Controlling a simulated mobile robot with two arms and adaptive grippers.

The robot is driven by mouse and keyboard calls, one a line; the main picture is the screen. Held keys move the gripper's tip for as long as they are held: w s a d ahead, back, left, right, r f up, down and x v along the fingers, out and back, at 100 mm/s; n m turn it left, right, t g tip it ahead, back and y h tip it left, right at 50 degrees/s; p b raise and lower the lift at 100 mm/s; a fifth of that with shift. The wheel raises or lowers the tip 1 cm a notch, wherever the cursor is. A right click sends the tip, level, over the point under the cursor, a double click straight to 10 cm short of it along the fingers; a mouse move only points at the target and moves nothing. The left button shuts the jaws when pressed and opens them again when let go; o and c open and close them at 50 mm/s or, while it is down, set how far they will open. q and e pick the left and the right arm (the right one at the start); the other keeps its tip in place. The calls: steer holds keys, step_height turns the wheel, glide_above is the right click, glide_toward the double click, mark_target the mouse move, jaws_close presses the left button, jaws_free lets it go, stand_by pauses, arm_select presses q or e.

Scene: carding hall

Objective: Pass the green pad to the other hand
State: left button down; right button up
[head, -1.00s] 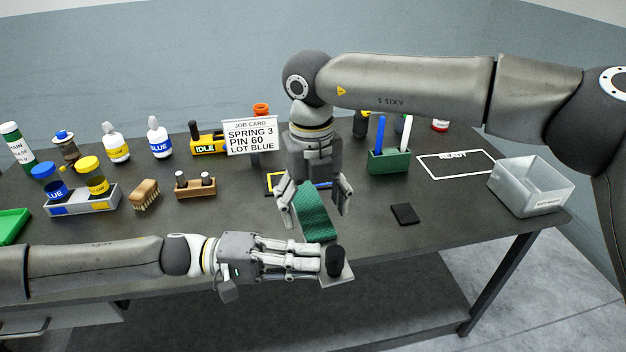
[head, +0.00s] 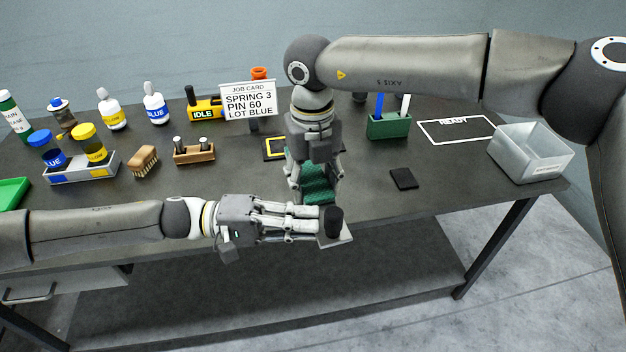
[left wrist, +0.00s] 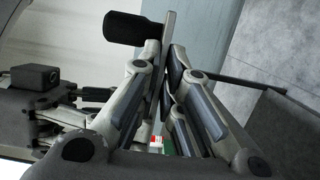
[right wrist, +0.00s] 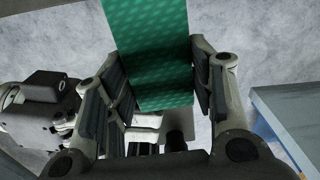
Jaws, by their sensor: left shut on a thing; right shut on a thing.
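The green pad (head: 318,183) is a flat textured strip with a pale plate end (head: 341,240) that carries a black knob (head: 334,221). My left gripper (head: 319,226) is shut on the pale end near the knob, in front of the table edge. The left wrist view shows this end edge-on between the fingers (left wrist: 166,85). My right gripper (head: 315,194) points down and is shut across the green part. In the right wrist view its fingers (right wrist: 166,92) press on both side edges of the green strip (right wrist: 148,50).
A black square (head: 403,179), a green holder with pens (head: 389,126) and a clear bin (head: 531,158) are to the right. A brush (head: 144,160), a wooden block (head: 194,154) and a jar tray (head: 80,174) are to the left. A job card (head: 248,100) stands behind.

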arm_select(q)
steer(key=c, duration=1.5)
jaws_free()
steer(key=shift+r, duration=0.1)
